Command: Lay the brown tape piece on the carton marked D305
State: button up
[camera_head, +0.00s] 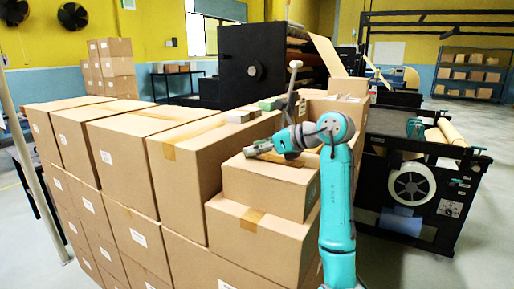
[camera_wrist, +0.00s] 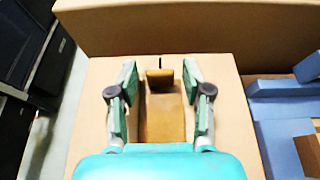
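My gripper (camera_wrist: 160,72) is open, its two fingers apart on either side of a small brown piece (camera_wrist: 160,79). This may be the brown tape piece; a gap shows between it and each finger. A longer brown strip (camera_wrist: 168,122) runs from it towards my wrist, over a carton top (camera_wrist: 230,120); I cannot tell whether the two are one thing. In the head view my gripper (camera_head: 254,149) is low over the top of the upper front carton (camera_head: 262,190), and a brown strip (camera_head: 292,159) shows beside it. No marking D305 can be read on any carton.
A taller carton (camera_head: 195,165) stands left of the upper front carton, with small grey blocks (camera_head: 240,115) on top. Several cartons are stacked further left. A black machine (camera_head: 415,180) stands at right. Blue pieces (camera_wrist: 280,120) lie right in the wrist view.

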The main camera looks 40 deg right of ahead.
jog(key=shift+r, duration=0.15)
jog(key=shift+s+d+r, duration=0.15)
jog(key=shift+s+r, duration=0.05)
jog(key=shift+s, duration=0.05)
notch_tip(320, 180, up, 4)
send_over(294, 163)
jog(key=shift+r, duration=0.15)
dwell(0.4)
